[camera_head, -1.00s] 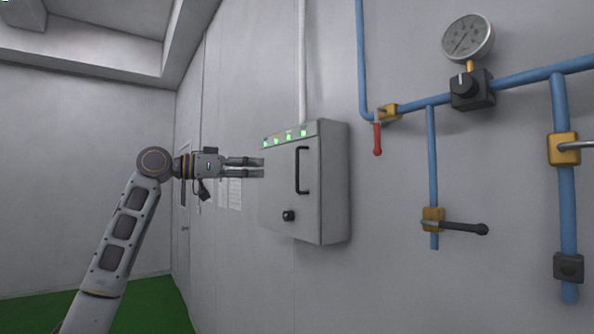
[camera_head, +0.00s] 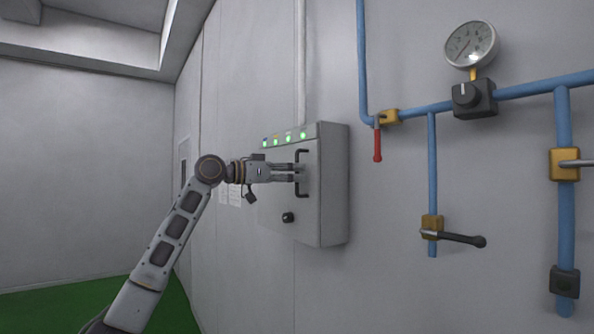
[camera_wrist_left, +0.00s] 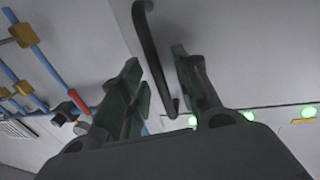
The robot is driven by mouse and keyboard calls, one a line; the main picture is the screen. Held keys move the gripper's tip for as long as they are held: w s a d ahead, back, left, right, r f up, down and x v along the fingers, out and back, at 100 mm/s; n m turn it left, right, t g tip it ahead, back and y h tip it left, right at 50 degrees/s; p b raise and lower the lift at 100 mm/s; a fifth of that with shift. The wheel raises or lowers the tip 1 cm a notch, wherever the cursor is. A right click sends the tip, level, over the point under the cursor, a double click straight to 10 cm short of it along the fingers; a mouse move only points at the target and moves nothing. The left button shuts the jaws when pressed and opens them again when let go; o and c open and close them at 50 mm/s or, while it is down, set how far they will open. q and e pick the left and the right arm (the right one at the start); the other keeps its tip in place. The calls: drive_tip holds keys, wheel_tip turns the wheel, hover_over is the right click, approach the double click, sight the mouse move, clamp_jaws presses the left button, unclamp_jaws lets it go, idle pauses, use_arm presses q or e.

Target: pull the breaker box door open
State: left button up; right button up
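The grey breaker box (camera_head: 333,195) is on the wall, its door closed as far as I can see. The door has a black vertical bar handle (camera_head: 303,152) and a black round knob (camera_head: 288,217) below it. My left gripper (camera_head: 299,172) is at the handle and hides its middle in the head view. In the left wrist view the handle (camera_wrist_left: 151,50) runs between the two fingers of my left gripper (camera_wrist_left: 160,85). The fingers are apart, and I see no clear contact with the bar. My right gripper is not in view.
Several green lights (camera_head: 289,136) line the box's top. A conduit (camera_head: 301,70) rises above it. To the right are blue pipes (camera_head: 432,170), a red lever (camera_head: 377,145), a black lever (camera_head: 462,238) and a gauge (camera_head: 471,44). The space left of the box is open.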

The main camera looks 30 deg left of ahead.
use_arm(q)
drive_tip(key=shift+w+d, duration=0.35)
drive_tip(key=shift+w, duration=0.1)
clamp_jaws()
